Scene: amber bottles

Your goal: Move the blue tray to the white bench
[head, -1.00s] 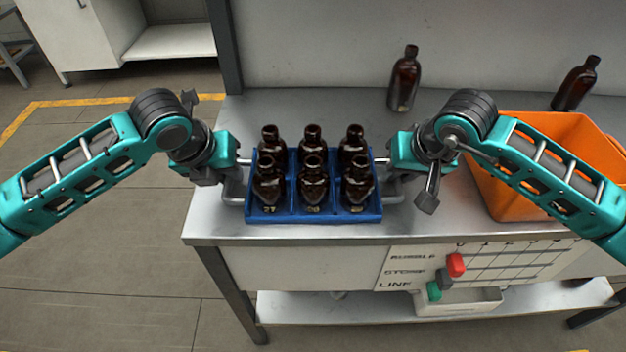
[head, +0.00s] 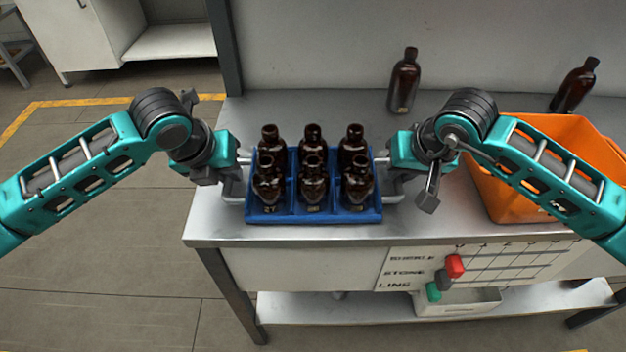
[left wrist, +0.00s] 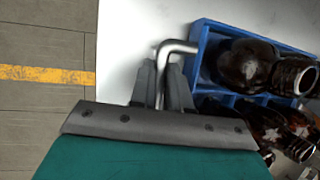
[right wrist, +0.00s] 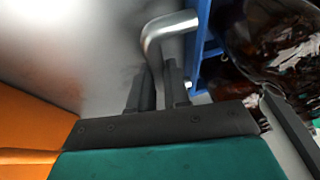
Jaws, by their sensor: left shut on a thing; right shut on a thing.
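The blue tray (head: 315,218) is on the grey metal bench top, near its front edge, in the head view. It holds several amber bottles (head: 312,185) in its compartments, all upright. My left gripper (head: 236,175) is at the tray's left side, shut on a bent metal handle (left wrist: 165,60). My right gripper (head: 388,175) is at the tray's right side, shut on the other metal handle (right wrist: 165,32). Whether the tray touches the bench or is slightly lifted, I cannot tell. No white bench is clearly identified; a white cabinet with a shelf (head: 170,42) stands at the back left.
An orange crate (head: 505,205) stands on the bench at the right. A yellow floor line (head: 80,102) crosses the open floor at left.

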